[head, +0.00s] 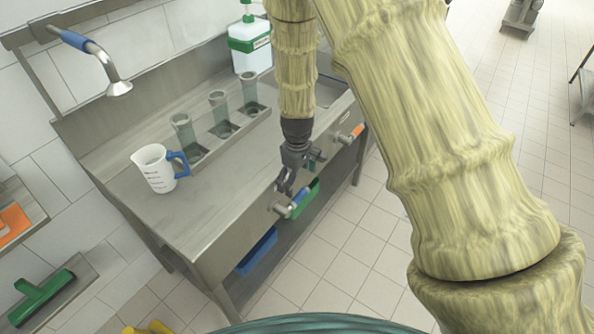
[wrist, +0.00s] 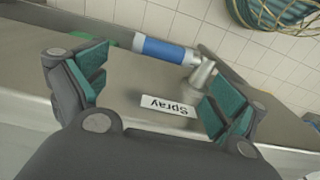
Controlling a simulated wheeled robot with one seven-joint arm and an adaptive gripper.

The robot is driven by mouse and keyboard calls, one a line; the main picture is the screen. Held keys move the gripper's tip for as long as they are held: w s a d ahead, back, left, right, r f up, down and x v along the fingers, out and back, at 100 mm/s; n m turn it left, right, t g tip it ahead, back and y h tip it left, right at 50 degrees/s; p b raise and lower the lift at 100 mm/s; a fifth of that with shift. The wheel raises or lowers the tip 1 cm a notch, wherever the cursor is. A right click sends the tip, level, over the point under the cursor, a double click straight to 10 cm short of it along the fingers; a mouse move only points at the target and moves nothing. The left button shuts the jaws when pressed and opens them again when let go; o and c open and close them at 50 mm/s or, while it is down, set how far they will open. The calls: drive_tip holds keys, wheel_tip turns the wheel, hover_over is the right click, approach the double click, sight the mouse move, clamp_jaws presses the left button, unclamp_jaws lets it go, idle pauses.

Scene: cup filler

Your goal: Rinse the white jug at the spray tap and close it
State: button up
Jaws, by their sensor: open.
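The white jug (head: 156,172) with a blue handle stands upright on the left part of the steel bench. The spray tap (head: 120,89), with a blue grip and a metal spray head, hangs on the wall side above the bench, behind and left of the jug. A blue-handled valve (head: 299,197) sits on the bench's front face; its blue lever also shows in the wrist view (wrist: 163,49), beside a "Spray" label (wrist: 168,106). My gripper (head: 299,172) is open and empty just above this valve, its teal pads apart in the wrist view (wrist: 155,80). I see no water flowing.
Several tall clear cylinders (head: 219,106) stand in a row of holders behind the jug. A green-capped bottle (head: 249,45) is farther back. An orange-handled valve (head: 357,131) is to the right on the bench front. Green and blue bins (head: 257,252) hang below. The bench's front left is clear.

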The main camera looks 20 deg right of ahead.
sight(299, 197)
drive_tip(key=shift+f+p, duration=0.75)
drive_tip(key=shift+f, duration=2.6)
drive_tip(key=c, duration=1.2)
